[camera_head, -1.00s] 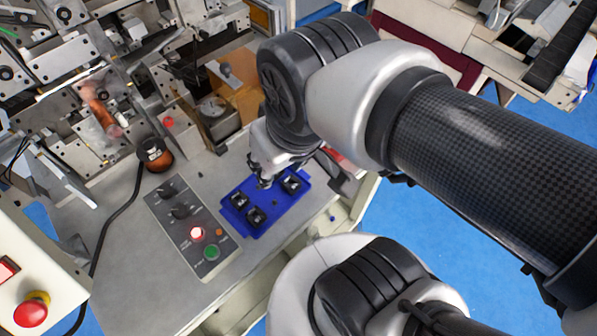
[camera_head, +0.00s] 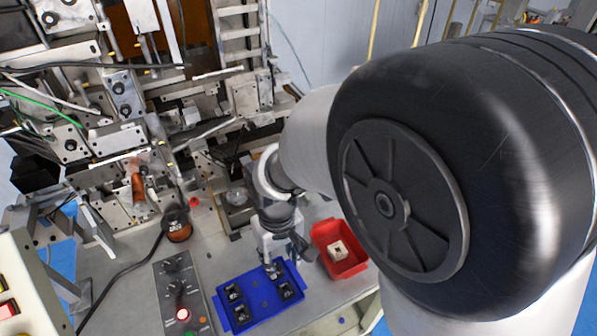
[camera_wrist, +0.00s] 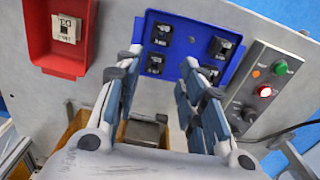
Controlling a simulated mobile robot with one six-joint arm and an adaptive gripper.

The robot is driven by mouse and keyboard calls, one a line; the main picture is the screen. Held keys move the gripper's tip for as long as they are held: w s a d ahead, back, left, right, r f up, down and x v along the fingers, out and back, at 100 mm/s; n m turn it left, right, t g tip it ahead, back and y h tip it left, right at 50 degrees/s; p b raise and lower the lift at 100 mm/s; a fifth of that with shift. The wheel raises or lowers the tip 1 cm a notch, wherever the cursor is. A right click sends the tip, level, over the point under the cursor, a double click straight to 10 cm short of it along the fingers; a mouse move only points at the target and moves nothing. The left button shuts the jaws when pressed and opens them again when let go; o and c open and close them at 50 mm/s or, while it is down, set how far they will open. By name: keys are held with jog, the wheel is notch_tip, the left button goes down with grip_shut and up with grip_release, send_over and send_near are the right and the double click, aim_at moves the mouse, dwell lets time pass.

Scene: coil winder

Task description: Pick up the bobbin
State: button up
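Several small black bobbins sit in the blue tray (camera_head: 262,305). In the head view one bobbin (camera_head: 287,290) is at the tray's right and another bobbin (camera_head: 234,292) at its left. My gripper (camera_head: 273,264) points down over the tray's far edge and partly hides what is there. In the wrist view my gripper (camera_wrist: 163,57) is open, its fingers apart with nothing held. One bobbin (camera_wrist: 155,64) shows between the fingertips, and another bobbin (camera_wrist: 208,73) is close by the right finger. Whether the fingers touch either one cannot be told.
A red bin (camera_head: 345,262) holding a pale block (camera_head: 338,250) stands right of the tray. A control panel (camera_head: 180,295) with knobs and lit buttons lies left of it. A copper wire spool (camera_head: 178,226) and the winder's metal frames stand behind. My arm covers the right side.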

aim_at(283, 284)
notch_tip(283, 284, down, 14)
jog(key=b, duration=0.2)
jog(key=shift+w+a+r+b, duration=0.1)
jog(key=shift+r+b, duration=0.1)
jog(key=shift+b, duration=0.2)
jog(key=shift+c, duration=0.4)
jog(key=shift+c, duration=1.4)
jog(key=shift+r, duration=0.15)
notch_tip(283, 284, up, 20)
jog(key=p, duration=0.4)
